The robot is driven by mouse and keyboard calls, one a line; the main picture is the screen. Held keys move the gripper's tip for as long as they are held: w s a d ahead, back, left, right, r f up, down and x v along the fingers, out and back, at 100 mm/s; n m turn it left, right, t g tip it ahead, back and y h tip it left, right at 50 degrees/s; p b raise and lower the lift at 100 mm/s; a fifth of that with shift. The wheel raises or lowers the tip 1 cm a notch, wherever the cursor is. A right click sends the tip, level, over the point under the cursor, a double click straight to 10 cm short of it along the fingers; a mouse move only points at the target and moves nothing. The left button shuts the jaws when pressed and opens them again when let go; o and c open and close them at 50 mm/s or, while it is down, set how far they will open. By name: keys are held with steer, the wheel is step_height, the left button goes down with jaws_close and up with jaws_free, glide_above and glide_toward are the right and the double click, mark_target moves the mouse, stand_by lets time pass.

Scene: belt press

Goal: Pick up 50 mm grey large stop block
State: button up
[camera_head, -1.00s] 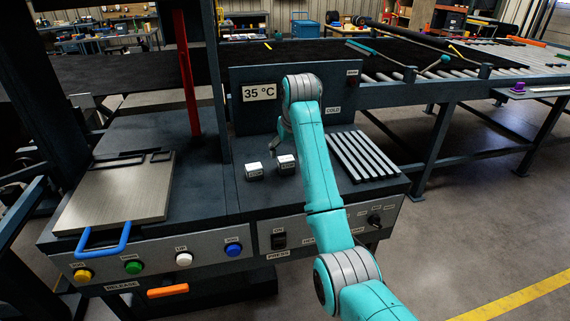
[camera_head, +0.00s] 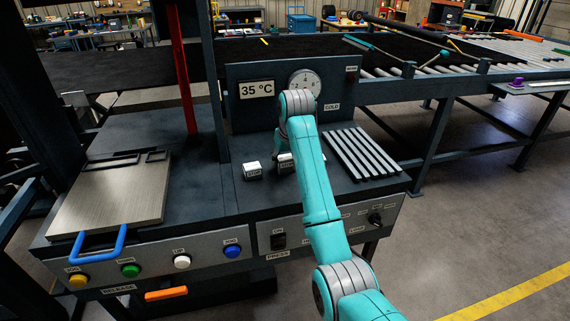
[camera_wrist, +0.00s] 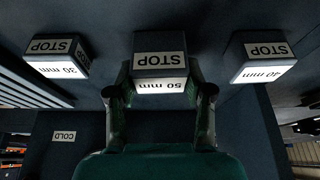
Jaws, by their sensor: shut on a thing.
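The 50 mm stop block (camera_wrist: 160,62) is a grey block with white STOP and 50 mm labels, in the middle of the wrist view. My gripper (camera_wrist: 161,88) has one finger on each side of it and is shut on it. In the head view this block (camera_head: 286,161) is partly hidden by my arm, and my fingers are mostly hidden too. I cannot tell whether the block rests on the press table or is just clear of it.
The 40 mm block (camera_wrist: 265,58) and the 30 mm block (camera_wrist: 57,57) stand apart on either side. The 40 mm block also shows in the head view (camera_head: 253,171). A ribbed rack (camera_head: 362,153) lies to the right, and an upright panel with a gauge (camera_head: 304,80) rises behind.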

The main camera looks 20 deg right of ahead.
mark_target(285, 157)
step_height(285, 157, up, 10)
stand_by(0.6)
